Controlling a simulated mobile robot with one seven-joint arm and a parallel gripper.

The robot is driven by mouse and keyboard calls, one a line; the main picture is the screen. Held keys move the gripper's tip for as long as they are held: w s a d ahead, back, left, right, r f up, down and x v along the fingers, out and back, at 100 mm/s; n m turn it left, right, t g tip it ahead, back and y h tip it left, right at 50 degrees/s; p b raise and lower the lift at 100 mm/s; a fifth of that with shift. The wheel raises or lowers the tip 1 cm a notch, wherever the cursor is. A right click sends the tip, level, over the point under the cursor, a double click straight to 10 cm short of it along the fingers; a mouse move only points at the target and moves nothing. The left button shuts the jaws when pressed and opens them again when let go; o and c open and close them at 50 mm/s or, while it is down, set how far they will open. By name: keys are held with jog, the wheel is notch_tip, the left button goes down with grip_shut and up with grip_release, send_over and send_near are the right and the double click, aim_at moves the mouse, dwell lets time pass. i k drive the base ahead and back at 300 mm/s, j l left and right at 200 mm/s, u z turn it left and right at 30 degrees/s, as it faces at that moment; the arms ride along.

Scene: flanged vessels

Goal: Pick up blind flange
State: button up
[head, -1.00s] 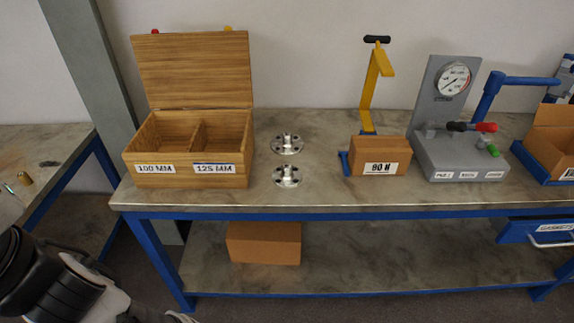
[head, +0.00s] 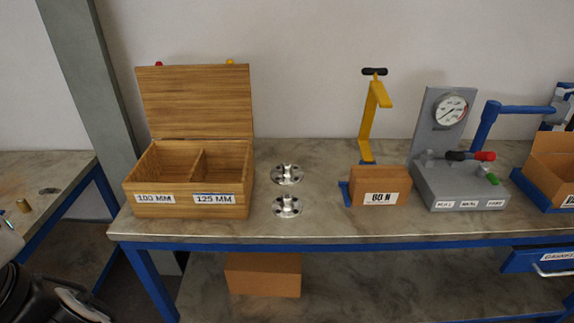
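Two small silver flanges lie on the workbench, one behind the other and apart. The rear flange (head: 287,174) and the front flange (head: 286,206) each have a round disc with holes and a raised knob in the middle. Both stand to the right of the open wooden box (head: 190,205), which has two compartments labelled 100 MM and 125 MM. I cannot tell which flange, if either, is the blind one. Part of my arm shows at the lower left, away from the flanges. My gripper is out of view.
The bench top (head: 325,225) is clear around the flanges. To their right are a cardboard box (head: 381,185), a yellow stand (head: 370,120) and a grey gauge rig (head: 440,165). Another box (head: 262,274) sits on the lower shelf.

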aim_at(286, 173)
jog(key=i, duration=1.5)
